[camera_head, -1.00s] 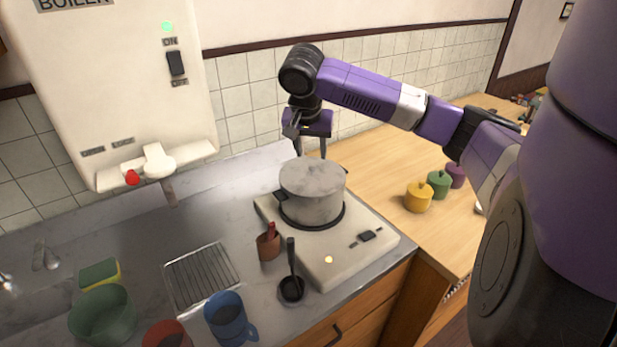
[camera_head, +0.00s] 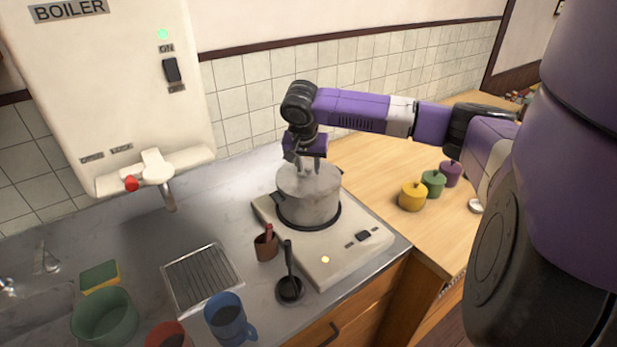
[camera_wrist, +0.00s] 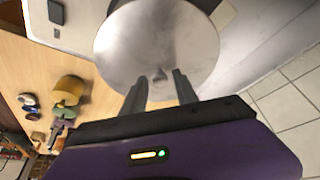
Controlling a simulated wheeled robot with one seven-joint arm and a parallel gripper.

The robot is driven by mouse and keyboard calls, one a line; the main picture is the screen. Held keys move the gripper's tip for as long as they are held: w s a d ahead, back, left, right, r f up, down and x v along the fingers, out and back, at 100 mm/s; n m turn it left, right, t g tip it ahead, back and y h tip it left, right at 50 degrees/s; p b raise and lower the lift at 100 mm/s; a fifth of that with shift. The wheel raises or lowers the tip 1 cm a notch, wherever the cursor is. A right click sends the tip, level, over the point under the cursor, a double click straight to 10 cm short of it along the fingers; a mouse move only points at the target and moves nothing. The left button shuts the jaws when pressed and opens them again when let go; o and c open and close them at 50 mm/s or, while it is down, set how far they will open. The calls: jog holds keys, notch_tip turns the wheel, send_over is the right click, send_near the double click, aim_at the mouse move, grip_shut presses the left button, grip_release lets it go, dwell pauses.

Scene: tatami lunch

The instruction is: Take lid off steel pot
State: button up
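The steel pot (camera_head: 308,207) stands on the white stove plate, upright, with its lid (camera_head: 318,181) on top. In the wrist view the round grey lid (camera_wrist: 150,42) fills the upper middle, with a small knob (camera_wrist: 158,74) near its lower part. My gripper (camera_head: 308,166) is over the lid, pointing down. In the wrist view my gripper (camera_wrist: 160,82) has its two fingers apart, one on each side of the knob, with nothing held between them. I cannot tell whether the fingertips touch the lid.
The stove plate (camera_head: 350,255) has a ladle (camera_head: 290,285) and a brown cup (camera_head: 266,246) beside it. Yellow, green and purple lidded pots (camera_head: 412,196) stand on the wooden counter (camera_head: 370,165). A drain rack (camera_head: 202,277) and blue mug (camera_head: 228,318) are left. The boiler (camera_head: 115,85) hangs at upper left.

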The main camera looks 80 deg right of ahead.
grip_shut()
jog(key=shift+r, duration=0.1)
